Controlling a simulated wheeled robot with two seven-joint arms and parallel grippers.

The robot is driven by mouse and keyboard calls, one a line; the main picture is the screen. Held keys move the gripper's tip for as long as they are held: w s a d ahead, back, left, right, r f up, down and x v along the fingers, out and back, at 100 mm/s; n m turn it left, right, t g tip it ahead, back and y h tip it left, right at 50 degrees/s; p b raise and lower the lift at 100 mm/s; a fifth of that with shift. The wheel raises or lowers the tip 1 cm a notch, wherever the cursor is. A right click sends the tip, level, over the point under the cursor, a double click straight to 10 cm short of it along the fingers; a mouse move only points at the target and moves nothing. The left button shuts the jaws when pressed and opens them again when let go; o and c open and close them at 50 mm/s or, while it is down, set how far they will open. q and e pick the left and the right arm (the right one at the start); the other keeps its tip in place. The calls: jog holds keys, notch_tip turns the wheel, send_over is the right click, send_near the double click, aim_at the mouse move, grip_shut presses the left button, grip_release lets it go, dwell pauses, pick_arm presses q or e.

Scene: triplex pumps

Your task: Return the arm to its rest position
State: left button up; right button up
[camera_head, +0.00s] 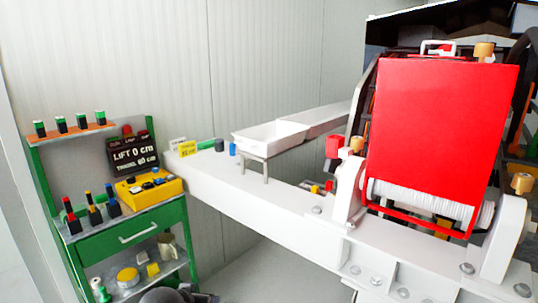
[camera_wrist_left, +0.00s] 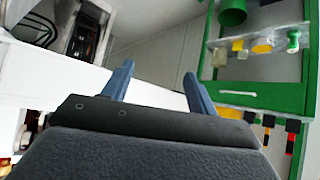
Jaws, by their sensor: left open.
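My left gripper (camera_wrist_left: 158,75) shows in the left wrist view with its two blue-grey fingers apart and nothing between them. Beyond the fingers are the white beam (camera_wrist_left: 75,70) and the green cart (camera_wrist_left: 240,93), with free space around the fingertips. In the head view, only a dark part of my left arm shows at the bottom edge, just right of the green cart's lower shelf; its fingers cannot be made out there. My right gripper is in neither view.
The green cart (camera_head: 130,228) at the left holds a yellow control box (camera_head: 150,187) and several small coloured parts. A long white beam (camera_head: 290,213) carries a white tray (camera_head: 268,136). A red panel (camera_head: 440,130) stands at the right. Some floor (camera_head: 245,270) is clear.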

pick_arm(q)
jog(key=s+d+f+g, duration=0.1)
jog(key=s+f+g, duration=0.2)
jog(key=s+f, duration=0.8)
jog(key=s+d+f+m+g+p, duration=0.1)
jog(key=s+f+g, duration=0.3)
jog(key=s+f, duration=0.8)
jog(key=s+d, duration=0.1)
jog(key=s, duration=0.6)
jog(key=shift+d, duration=0.25)
